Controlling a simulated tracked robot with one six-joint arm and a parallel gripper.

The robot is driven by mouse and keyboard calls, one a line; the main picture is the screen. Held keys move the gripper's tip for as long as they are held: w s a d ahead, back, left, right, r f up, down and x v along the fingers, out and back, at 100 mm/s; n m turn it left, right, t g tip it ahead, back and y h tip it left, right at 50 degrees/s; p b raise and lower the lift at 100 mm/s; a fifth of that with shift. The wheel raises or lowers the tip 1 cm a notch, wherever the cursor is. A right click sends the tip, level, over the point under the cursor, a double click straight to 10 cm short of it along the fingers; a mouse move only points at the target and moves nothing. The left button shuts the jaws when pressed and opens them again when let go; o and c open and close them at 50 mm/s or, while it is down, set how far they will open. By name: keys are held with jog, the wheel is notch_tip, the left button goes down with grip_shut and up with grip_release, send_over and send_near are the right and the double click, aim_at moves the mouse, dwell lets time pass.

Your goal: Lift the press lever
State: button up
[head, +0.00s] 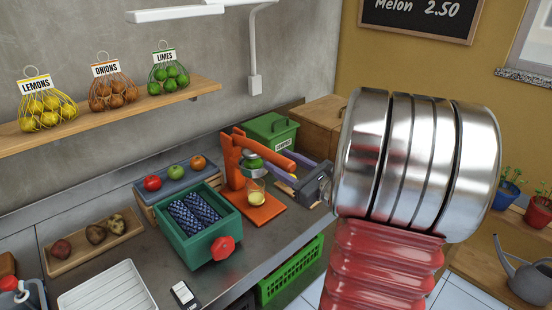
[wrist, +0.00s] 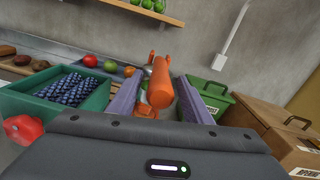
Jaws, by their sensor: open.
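The orange press (head: 232,166) stands on the counter with an orange base (head: 262,210). Its lever (head: 270,148) slopes slightly down to the right and ends in a thick orange handle, also in the wrist view (wrist: 160,85). A green round piece (head: 251,163) sits under the lever, above a glass (head: 256,192) with something yellow in it. My gripper (head: 278,167) is open, with purple fingers reaching toward the handle from the right. In the wrist view the handle shows between the fingers (wrist: 160,98), with gaps on both sides. Whether it lies within their reach is hard to tell.
A green box (head: 217,203) of blue patterned items with a red knob is left of the press. A green lidded bin (head: 270,130) and a cardboard box (head: 318,122) stand behind. A tray of fruit (head: 190,182) is behind the green box.

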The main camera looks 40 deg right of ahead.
aim_at(275, 159)
jog(key=shift+w, duration=1.55)
jog(key=shift+c, duration=0.3)
grip_shut()
